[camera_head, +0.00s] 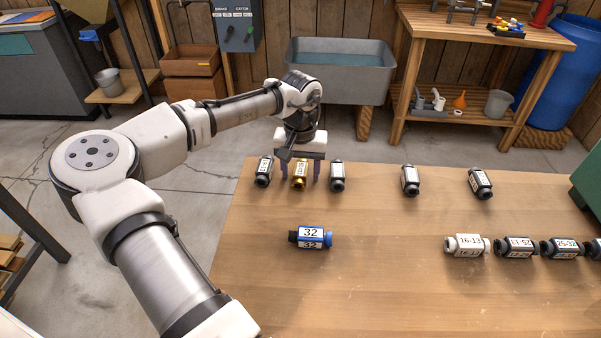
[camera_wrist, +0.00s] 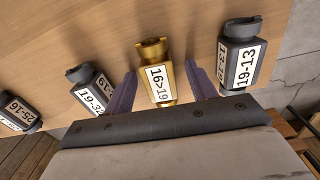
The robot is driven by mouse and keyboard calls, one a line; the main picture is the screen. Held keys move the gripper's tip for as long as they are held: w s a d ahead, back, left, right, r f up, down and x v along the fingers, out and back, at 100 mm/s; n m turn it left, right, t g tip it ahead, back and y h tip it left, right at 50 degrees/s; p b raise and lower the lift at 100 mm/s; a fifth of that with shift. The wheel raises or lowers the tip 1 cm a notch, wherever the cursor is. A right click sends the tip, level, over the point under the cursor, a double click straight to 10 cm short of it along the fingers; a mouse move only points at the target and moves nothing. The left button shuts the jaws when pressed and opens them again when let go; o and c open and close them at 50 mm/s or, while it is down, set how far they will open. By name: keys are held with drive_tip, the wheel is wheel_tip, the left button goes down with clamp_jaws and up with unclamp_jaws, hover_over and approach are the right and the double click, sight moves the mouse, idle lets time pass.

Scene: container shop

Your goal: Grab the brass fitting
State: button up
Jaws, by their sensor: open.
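The brass fitting (camera_head: 299,175) lies near the far edge of the wooden table, between two dark fittings. In the wrist view the brass fitting (camera_wrist: 157,75) has a white label reading 16>19. My gripper (camera_head: 301,172) is open, with its purple fingers on either side of the brass fitting. In the wrist view my gripper (camera_wrist: 160,85) shows a gap between each finger and the brass body. A dark fitting (camera_head: 264,172) stands close on the left and another dark fitting (camera_head: 337,177) close on the right.
On the table (camera_head: 370,280) lie a blue fitting (camera_head: 311,237) labelled 32, dark fittings (camera_head: 410,180) and (camera_head: 480,183) further right, and a row starting with a white fitting (camera_head: 467,245). A grey tub (camera_head: 340,75) stands behind. The table's front middle is clear.

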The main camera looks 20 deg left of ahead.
drive_tip(key=c, duration=1.1)
drive_tip(key=shift+r, duration=0.1)
